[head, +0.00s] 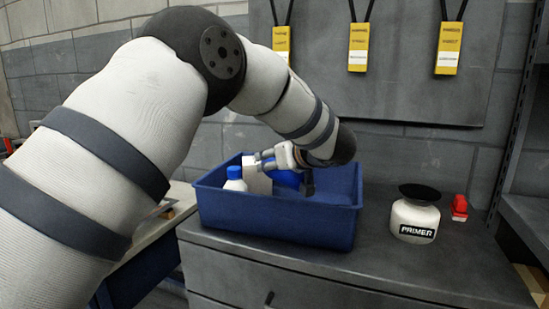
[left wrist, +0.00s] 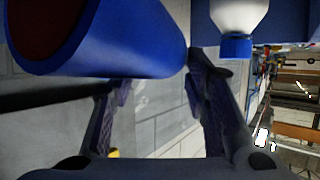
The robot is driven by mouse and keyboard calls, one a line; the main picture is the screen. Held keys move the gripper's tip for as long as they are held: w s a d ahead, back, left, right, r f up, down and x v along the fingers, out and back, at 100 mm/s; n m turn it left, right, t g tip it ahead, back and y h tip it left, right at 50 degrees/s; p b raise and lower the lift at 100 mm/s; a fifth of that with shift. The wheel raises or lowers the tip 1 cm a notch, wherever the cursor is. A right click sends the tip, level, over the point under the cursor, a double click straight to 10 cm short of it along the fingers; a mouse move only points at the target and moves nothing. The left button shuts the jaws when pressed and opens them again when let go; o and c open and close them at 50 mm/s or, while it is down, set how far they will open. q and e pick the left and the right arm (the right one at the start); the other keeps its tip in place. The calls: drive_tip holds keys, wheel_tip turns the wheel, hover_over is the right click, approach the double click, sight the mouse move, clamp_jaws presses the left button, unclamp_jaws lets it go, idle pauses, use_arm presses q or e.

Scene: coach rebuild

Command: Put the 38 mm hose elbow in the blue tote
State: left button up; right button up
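The blue hose elbow (head: 287,178) is at my left gripper (head: 303,183), over the tote near the level of its rim. In the left wrist view the hose elbow (left wrist: 125,38) is large at the upper left, its dark red bore facing left. The fingers of my left gripper (left wrist: 158,75) are partly closed, with the elbow at their tips. The left fingertip is hidden behind it and the right one meets its right end. The blue tote (head: 275,218) stands on the grey cabinet top. My right gripper is not in view.
A white bottle with a blue cap (head: 235,181) and a white box (head: 257,180) stand in the tote's left part. A primer jar (head: 414,218) and a small red object (head: 459,207) stand right of the tote. Yellow tags (head: 358,47) hang on the wall panel behind.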

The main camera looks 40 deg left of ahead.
use_arm(q)
drive_tip(key=shift+o, duration=1)
drive_tip(key=shift+r, duration=0.4)
drive_tip(key=v, duration=1.2)
drive_tip(key=shift+p, duration=0.35)
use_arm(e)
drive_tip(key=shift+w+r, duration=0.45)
